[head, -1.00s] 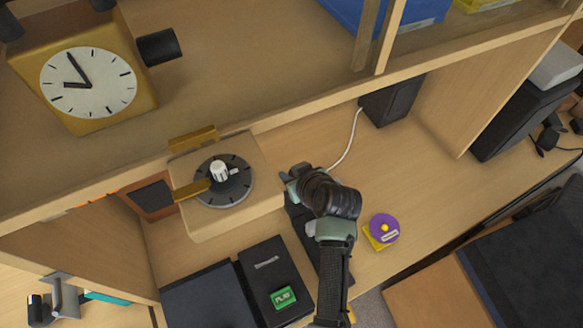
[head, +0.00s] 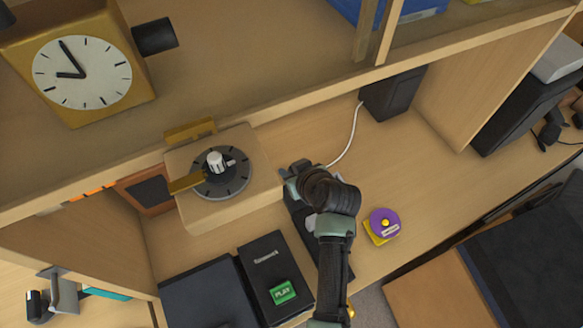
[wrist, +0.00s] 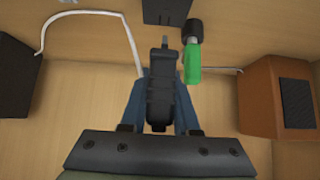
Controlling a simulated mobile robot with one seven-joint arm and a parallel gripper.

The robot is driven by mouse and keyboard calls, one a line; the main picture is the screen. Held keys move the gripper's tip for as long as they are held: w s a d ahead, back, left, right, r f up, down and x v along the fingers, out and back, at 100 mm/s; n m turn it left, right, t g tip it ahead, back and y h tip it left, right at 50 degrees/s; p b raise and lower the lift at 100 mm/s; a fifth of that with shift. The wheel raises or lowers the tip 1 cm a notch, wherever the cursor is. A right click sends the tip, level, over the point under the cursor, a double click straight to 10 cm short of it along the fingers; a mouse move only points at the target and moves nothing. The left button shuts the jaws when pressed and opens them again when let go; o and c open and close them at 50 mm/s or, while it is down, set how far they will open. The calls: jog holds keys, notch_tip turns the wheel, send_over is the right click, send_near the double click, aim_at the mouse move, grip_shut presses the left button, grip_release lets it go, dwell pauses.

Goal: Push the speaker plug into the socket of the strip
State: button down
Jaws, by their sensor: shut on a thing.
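My gripper (wrist: 160,85) is shut on a black plug (wrist: 160,105) in the wrist view. The plug's thin tip points up the picture, just short of a dark block (wrist: 167,8) at the top edge. That block may be the strip; no socket opening can be made out. A white cable (wrist: 131,40) runs from the black speaker (wrist: 14,75) round to behind the plug. In the head view my gripper (head: 290,178) is low near the desk, and its held plug is hidden. The speaker (head: 393,92) stands at the back with its white cable (head: 352,138) leading to my gripper.
A green-handled thing (wrist: 192,65) with a black end is close beside the plug. A wooden box (wrist: 275,95) stands right in the wrist view. A dial box (head: 230,200), a purple disc (head: 384,224) and dark cases with a green PLAY label (head: 283,293) surround my arm.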

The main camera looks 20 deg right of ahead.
jog(key=shift+f+b, duration=2.6)
jog(key=shift+f, duration=0.7)
jog(key=shift+r, duration=0.15)
jog(key=shift+r+p, duration=1)
jog(key=shift+p, duration=0.05)
jog(key=shift+r, duration=0.1)
notch_tip(320, 180, up, 5)
jog(key=p, duration=0.4)
jog(key=shift+r+p, duration=0.1)
jog(key=shift+p, duration=0.25)
jog(key=shift+f+b, duration=2)
jog(key=shift+f, duration=0.45)
jog(key=shift+f, duration=0.15)
